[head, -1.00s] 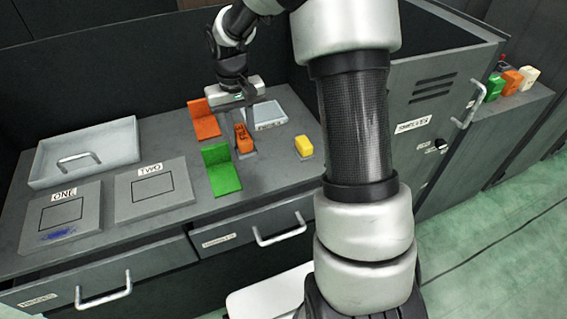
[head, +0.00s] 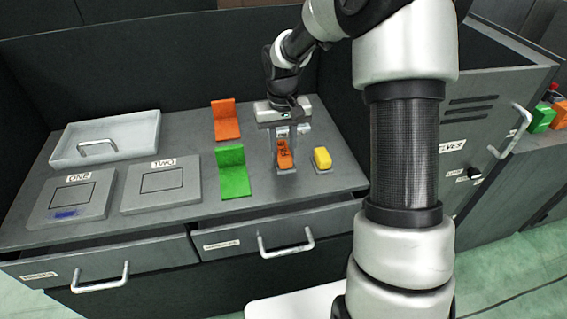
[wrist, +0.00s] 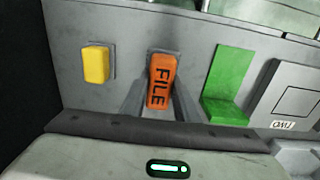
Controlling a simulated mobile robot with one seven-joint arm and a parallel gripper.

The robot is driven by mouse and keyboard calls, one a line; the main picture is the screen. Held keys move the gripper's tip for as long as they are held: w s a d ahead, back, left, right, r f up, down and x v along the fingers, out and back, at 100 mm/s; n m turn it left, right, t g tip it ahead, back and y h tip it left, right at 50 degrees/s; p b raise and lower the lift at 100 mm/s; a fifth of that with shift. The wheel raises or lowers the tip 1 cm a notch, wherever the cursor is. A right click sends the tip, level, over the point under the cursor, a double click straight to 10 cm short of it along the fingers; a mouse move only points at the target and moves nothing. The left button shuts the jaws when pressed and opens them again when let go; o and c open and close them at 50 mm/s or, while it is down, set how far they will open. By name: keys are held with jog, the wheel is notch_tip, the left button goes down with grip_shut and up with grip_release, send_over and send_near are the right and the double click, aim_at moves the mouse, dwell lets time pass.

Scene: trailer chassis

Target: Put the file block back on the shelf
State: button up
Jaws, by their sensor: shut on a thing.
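The orange file block (head: 285,158), lettered FILE, is between the fingers of my gripper (head: 284,143), which is shut on it. It is low over the grey worktop, just left of the yellow block. In the wrist view the file block (wrist: 161,82) stands between both fingers, with a grey plate or slot edge showing behind it. I cannot tell whether its base touches the surface. A cabinet on the right (head: 485,150) has a partly hidden label ending in "LVES".
The yellow block (head: 322,158) sits on a small grey base. Green (head: 233,176) and orange (head: 227,122) L-shaped brackets stand left. Panels ONE (head: 72,195) and TWO (head: 160,188) and a pale tray (head: 107,137) lie farther left. Several coloured blocks sit far right.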

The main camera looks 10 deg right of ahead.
jog(key=shift+f+b, duration=0.35)
jog(key=shift+f, duration=1.55)
jog(key=shift+f, duration=0.2)
jog(key=o, duration=1)
